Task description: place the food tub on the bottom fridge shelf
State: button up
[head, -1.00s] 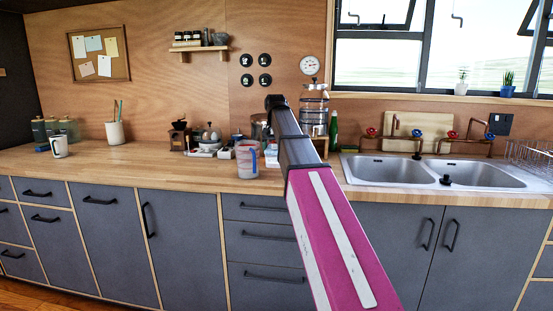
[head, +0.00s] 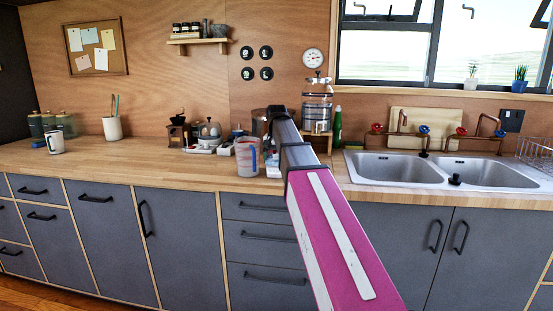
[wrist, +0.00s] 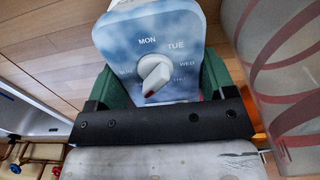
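The food tub is a blue-and-white box with a weekday dial on its lid; it fills the upper middle of the wrist view (wrist: 177,25). In the head view a small pale part of it (head: 271,166) shows on the counter, mostly behind my arm. My gripper (wrist: 162,85) has its green fingers spread, one on each side of the tub. The tub sits slightly turned between them; whether the fingers touch it is hidden under the lid. In the head view my gripper is hidden behind my arm. The fridge and its bottom shelf are not in view.
A clear measuring jug (head: 246,158) stands close left of the tub; a clear vessel with red markings (wrist: 280,70) is close to my right finger. The sink (head: 400,168) is to the right. The counter's left front is free.

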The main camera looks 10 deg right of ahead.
jog(key=shift+o, duration=0.7)
